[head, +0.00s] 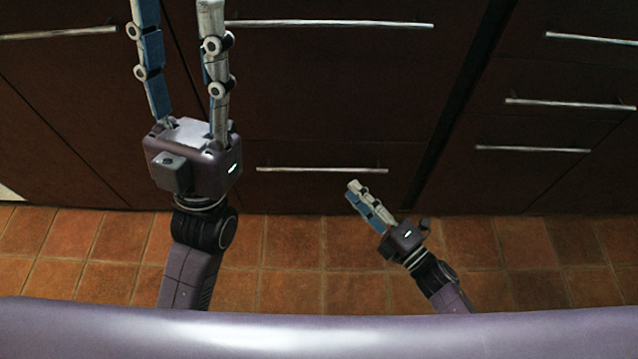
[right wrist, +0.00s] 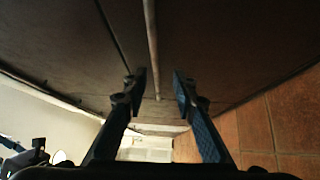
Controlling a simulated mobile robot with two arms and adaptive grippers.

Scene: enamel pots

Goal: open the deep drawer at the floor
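The low dark drawer front (head: 290,195) just above the floor has a horizontal metal bar handle (head: 322,170) and looks shut. My right gripper (head: 356,192) is low in front of this drawer, near the right end of the handle. In the right wrist view, the fingers (right wrist: 160,88) are apart, with the handle bar (right wrist: 152,45) lined up with the gap between them. I cannot tell whether they touch it. My left gripper (head: 178,22) is raised, its fingers wide apart and empty, with the tips at the top edge of the head view.
A larger dark front with a long handle (head: 330,24) is above the low drawer. More drawers with bar handles (head: 532,149) are at the right, and a cabinet (head: 60,110) is at the left. The tiled floor (head: 290,250) in front is clear.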

